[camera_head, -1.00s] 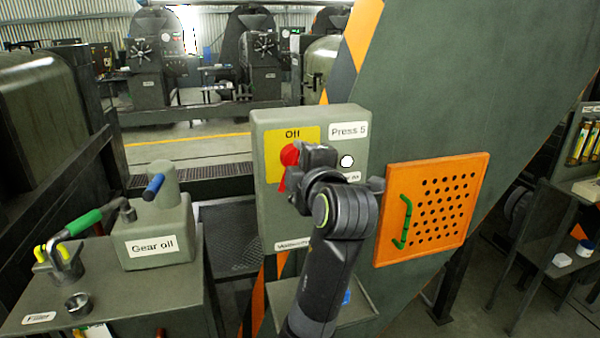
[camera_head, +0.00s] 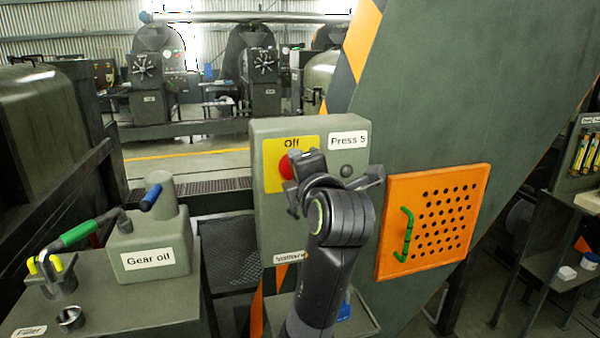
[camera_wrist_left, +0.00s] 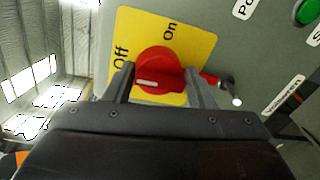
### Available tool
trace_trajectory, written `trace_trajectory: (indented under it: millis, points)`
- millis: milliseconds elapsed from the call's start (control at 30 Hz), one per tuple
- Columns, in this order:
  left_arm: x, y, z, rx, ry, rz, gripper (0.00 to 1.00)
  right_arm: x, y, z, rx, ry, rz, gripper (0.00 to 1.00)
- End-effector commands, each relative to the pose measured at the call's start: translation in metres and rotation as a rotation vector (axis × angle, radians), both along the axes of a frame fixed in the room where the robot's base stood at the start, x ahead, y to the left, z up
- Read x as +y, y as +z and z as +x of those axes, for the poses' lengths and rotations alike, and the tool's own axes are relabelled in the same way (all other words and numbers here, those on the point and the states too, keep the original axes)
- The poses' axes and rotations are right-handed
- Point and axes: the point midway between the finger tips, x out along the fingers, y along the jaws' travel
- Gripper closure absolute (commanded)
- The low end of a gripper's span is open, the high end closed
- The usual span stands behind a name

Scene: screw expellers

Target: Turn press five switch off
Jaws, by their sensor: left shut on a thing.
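The press five switch is a red rotary knob (camera_head: 286,167) on a yellow plate (camera_head: 304,142) on the grey-green control box (camera_head: 262,225) labelled "Press 5". In the left wrist view the red knob (camera_wrist_left: 155,72) sits between both fingers, and its white mark faces the "Off" side of the yellow plate (camera_wrist_left: 199,45). My left gripper (camera_wrist_left: 160,80) is shut on the knob; in the head view my left gripper (camera_head: 297,166) and wrist hide part of it. My right gripper is not in view.
An orange perforated panel (camera_head: 430,222) with a green handle is right of the box. A bench (camera_head: 150,310) at left carries a "Gear oil" can (camera_head: 150,240). In the wrist view a green button (camera_wrist_left: 306,12) is at the upper right.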

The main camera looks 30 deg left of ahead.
Motion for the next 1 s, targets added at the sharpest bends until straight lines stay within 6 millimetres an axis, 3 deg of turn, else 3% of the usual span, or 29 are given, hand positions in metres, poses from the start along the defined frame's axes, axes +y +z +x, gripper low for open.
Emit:
trace_trajectory:
  millis: [167,200,300,667,1000]
  points:
    - [0.0,0.007,0.0,-0.017,-0.001,0.01,0.73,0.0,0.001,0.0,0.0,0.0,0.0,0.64]
    - [0.0,0.007,0.0,-0.017,0.0,0.011,0.45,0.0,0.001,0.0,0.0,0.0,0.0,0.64]
    - [0.0,0.006,0.0,-0.015,-0.001,0.009,0.32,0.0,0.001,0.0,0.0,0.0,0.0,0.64]
    - [-0.002,0.002,-0.001,-0.007,-0.003,0.005,0.31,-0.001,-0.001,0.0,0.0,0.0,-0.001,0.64]
    - [-0.031,0.003,-0.024,-0.011,-0.007,0.001,0.31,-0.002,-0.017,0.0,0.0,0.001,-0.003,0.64]
